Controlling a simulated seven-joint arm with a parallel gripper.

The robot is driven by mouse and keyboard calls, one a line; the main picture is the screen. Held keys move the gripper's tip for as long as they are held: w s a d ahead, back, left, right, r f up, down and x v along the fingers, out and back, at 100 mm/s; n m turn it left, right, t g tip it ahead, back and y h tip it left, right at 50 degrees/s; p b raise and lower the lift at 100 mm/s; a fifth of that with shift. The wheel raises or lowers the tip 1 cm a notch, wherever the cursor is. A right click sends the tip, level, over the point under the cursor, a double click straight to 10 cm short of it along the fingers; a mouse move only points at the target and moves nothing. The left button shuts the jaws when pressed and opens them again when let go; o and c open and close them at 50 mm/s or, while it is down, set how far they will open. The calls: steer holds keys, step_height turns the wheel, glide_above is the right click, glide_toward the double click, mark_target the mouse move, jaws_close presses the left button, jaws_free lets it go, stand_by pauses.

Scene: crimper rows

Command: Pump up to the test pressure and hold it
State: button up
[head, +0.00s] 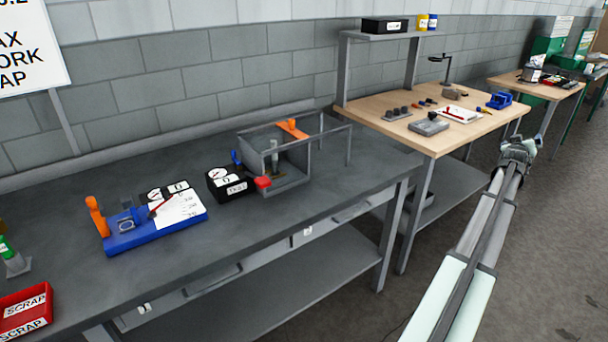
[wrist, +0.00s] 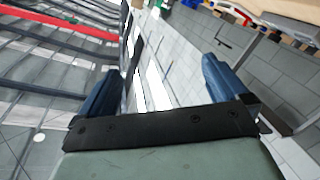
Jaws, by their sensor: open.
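A test rig stands on the grey bench (head: 330,212). It has an open-topped grey cage (head: 287,172) with an orange piece (head: 292,128) on its rim, and a black gauge box (head: 228,185) labelled TEST. A red block (head: 263,183) and a small blue part (head: 236,157) sit beside the box. The dial reading is too small to tell. Left of it is a blue base (head: 150,234) with an upright orange lever (head: 97,216), a dial and a white sheet. My gripper (head: 520,148) is far right of the rig; in the wrist view its blue fingers (wrist: 160,85) are apart and empty.
A red SCRAP bin (head: 26,310) and a green-topped part (head: 12,256) are at the bench's left end. A wooden table (head: 388,98) with tools and blocks stands behind to the right. The bench's right end is clear, as is the floor (head: 560,240).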

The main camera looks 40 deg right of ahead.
steer(key=w+a+r+n+t+y, duration=0.1)
steer(key=w+a+r+t+y, duration=0.15)
steer(key=w+a, duration=1.15)
steer(key=w+a+r+n+t+y, duration=0.1)
steer(key=w+a+r+n+y, duration=0.2)
steer(key=w+a, duration=1)
steer(key=w+a+y, duration=0.2)
steer(key=w+a, duration=0.4)
steer(key=a, duration=0.4)
steer(key=w+a+n+y, duration=0.1)
steer(key=w+a+y, duration=0.2)
steer(key=w+a, duration=0.4)
steer(key=w+a+n+y, duration=0.1)
steer(key=w+a, duration=0.6)
steer(key=a, duration=0.7)
steer(key=shift+y, duration=0.65)
steer(key=a, duration=0.4)
steer(key=a+n+g+y, duration=0.1)
steer(key=a, duration=0.4)
steer(key=w+a+y, duration=0.1)
steer(key=a, duration=0.4)
steer(key=shift+r+g, duration=0.2)
steer(key=shift+g, duration=0.05)
steer(key=s+a+n+g+y, duration=0.2)
steer(key=a, duration=1)
steer(key=x, duration=0.9)
steer(key=shift+w+a, duration=0.25)
steer(key=shift+w, duration=0.1)
